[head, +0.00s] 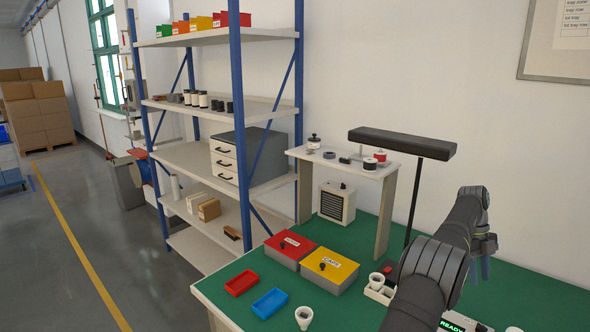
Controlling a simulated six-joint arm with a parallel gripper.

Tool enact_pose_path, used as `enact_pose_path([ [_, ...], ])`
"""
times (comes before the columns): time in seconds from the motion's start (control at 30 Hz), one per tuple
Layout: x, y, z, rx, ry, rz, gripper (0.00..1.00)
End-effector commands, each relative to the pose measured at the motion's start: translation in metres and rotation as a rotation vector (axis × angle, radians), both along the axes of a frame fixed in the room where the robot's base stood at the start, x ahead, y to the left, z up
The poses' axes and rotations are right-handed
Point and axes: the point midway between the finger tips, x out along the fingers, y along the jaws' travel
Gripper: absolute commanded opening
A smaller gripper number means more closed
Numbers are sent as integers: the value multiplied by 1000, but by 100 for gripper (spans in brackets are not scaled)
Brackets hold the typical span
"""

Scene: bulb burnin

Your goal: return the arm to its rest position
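My dark grey arm rises from the bottom right of the head view, bends at a large joint, and reaches up and away over the green bench (345,300). Its far end bends down at the right, where part of my gripper (485,266) shows behind the arm link. The fingers are too small and too covered to tell whether they are open. I see nothing clearly held. The arm hides part of the bench behind it.
On the bench are a red box (289,248), a yellow box (329,269), a red tray (242,283), a blue tray (269,303) and a white cup (304,317). A lamp post (414,200) and a small raised shelf (345,165) stand close behind the arm.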

Motion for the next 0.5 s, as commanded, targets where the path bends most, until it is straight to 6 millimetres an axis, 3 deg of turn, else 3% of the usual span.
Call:
enact_pose_path([
  [0.5, -37, -9, -91, 1, 1, 1, 32],
])
